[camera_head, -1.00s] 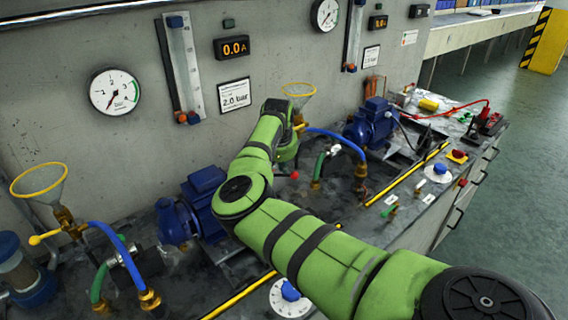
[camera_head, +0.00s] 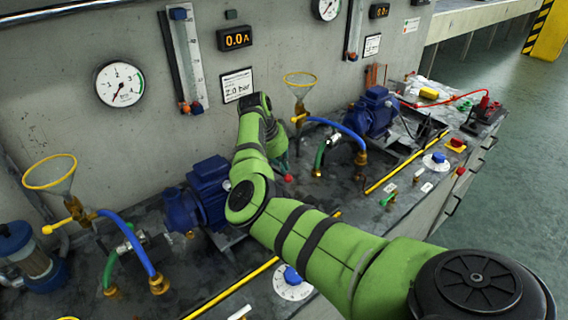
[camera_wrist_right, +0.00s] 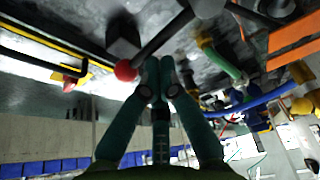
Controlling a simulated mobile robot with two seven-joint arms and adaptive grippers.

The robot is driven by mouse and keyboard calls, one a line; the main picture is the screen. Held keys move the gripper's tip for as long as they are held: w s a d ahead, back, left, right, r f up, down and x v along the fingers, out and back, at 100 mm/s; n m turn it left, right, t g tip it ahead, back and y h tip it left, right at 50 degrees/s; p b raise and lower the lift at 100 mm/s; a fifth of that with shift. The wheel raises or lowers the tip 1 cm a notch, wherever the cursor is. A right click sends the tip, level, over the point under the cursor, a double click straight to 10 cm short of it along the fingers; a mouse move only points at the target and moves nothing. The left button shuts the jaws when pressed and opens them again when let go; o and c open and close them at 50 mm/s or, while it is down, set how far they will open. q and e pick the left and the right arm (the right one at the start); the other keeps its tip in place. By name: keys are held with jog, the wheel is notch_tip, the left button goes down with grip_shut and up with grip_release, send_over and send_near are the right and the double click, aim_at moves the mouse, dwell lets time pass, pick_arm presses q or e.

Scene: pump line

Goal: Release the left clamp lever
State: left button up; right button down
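A lever with a red ball knob (camera_head: 288,178) stands on the bench just right of the left blue pump motor (camera_head: 208,180). In the right wrist view the red ball (camera_wrist_right: 125,70) sits on a dark rod (camera_wrist_right: 163,38) that runs up to the right. My right gripper (camera_wrist_right: 159,64) has its teal fingers together, with nothing seen between them. Its tips are right beside the ball and under the rod; whether they touch is unclear. In the head view my right gripper (camera_head: 280,162) is partly hidden by my green arm. My left gripper is not in view.
A funnel (camera_head: 300,80) with a yellow valve and a blue hose (camera_head: 340,126) stand just right of my gripper. A white dial with a blue knob (camera_head: 292,276) lies in front. The wall with gauge (camera_head: 120,84) is close behind. A second pump (camera_head: 372,112) stands farther right.

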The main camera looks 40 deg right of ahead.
jog(key=shift+a+m, duration=0.2)
jog(key=shift+m, duration=0.1)
jog(key=shift+r, duration=0.15)
dwell(0.4)
